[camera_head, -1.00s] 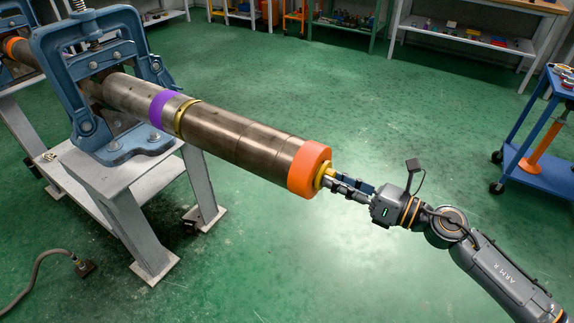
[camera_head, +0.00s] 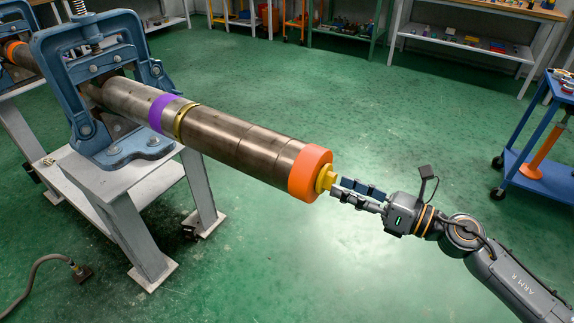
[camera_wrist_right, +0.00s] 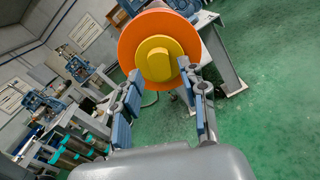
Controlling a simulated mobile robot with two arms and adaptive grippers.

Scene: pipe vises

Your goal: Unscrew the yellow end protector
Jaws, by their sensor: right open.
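The yellow end protector (camera_head: 326,178) sits in the orange ring (camera_head: 310,172) at the near end of a brown pipe (camera_head: 235,143). My right gripper (camera_head: 338,188) is open and empty, just off the protector to the right. In the right wrist view the yellow protector (camera_wrist_right: 160,58) shows as a round stepped knob in the middle of the orange disc (camera_wrist_right: 135,32). The fingers of my right gripper (camera_wrist_right: 160,110) stand apart below and on both sides of it. My left gripper is not in view.
A blue vise (camera_head: 108,75) on a grey stand (camera_head: 130,200) holds the pipe. A purple band (camera_head: 163,112) and a brass ring (camera_head: 183,120) go around the pipe. A blue cart (camera_head: 540,170) stands at the right. The green floor around the pipe end is clear.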

